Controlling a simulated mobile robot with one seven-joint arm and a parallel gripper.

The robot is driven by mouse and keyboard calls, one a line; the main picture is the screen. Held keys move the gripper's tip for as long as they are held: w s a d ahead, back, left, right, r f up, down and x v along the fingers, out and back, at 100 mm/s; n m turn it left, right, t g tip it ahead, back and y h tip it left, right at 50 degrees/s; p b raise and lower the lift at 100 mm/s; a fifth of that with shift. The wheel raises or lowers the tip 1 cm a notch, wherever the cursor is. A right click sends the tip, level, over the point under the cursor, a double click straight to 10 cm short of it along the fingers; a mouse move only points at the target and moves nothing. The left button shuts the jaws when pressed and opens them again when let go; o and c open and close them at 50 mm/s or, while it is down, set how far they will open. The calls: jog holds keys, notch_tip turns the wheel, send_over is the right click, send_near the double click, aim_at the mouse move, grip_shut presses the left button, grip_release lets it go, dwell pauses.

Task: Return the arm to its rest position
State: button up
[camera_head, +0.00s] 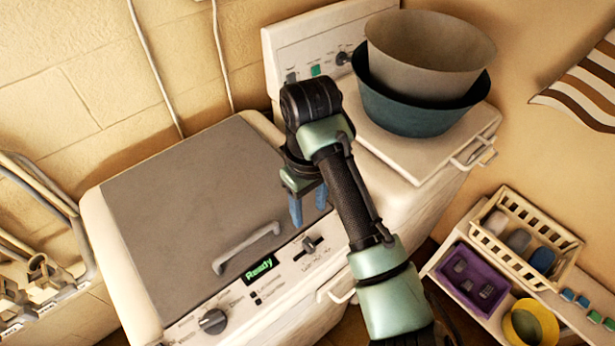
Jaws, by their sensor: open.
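My arm reaches up from the lower right of the head view. My gripper (308,200) hangs at its end with blue fingers pointing down, open, with nothing seen between them. It is over the right part of a white top-loading machine with a grey lid (190,210). The lid is closed. Its grey handle (247,247) lies to the lower left of the fingers. I cannot tell exactly how high the fingers are above the lid. The machine's panel shows a green "Ready" display (260,268).
A beige basin (430,45) sits inside a teal basin (410,107) on a second white appliance (430,160), right of my arm. A cream basket (555,245), a purple tray (450,283) and a yellow bowl (520,325) sit at lower right. A rack (40,270) stands at left.

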jog(key=w+a+r+t+y+b, duration=0.1)
jog(key=w+a+r+t, duration=0.25)
jog(key=r, duration=0.35)
jog(key=w+a+r+m+t+y+b, duration=0.1)
jog(key=w+a+r+t+y, duration=0.1)
jog(key=w+a+r+t, duration=0.25)
jog(key=w+a+r+t+y+b, duration=0.1)
jog(key=w+a+r+t, duration=0.2)
jog(key=r, duration=0.5)
jog(key=s+d+r+m+t+b, duration=0.15)
jog(key=s+r+t, duration=0.3)
jog(key=r, duration=0.45)
jog(key=s+d+r+m+t, duration=0.1)
jog(key=s+d+r+t, duration=0.15)
jog(key=r+t, duration=0.45)
jog(key=s+d+r+m+t+h, duration=0.2)
jog(key=s+r, duration=0.3)
jog(key=s, duration=0.1)
jog(key=s+d+r+m+t+h+b, duration=0.1)
jog(key=s+d+r+m+t+h, duration=0.1)
jog(key=s+r, duration=0.4)
jog(key=shift+s+d+t, duration=0.3)
jog(key=shift+s+t, duration=0.15)
jog(key=shift+s, duration=0.25)
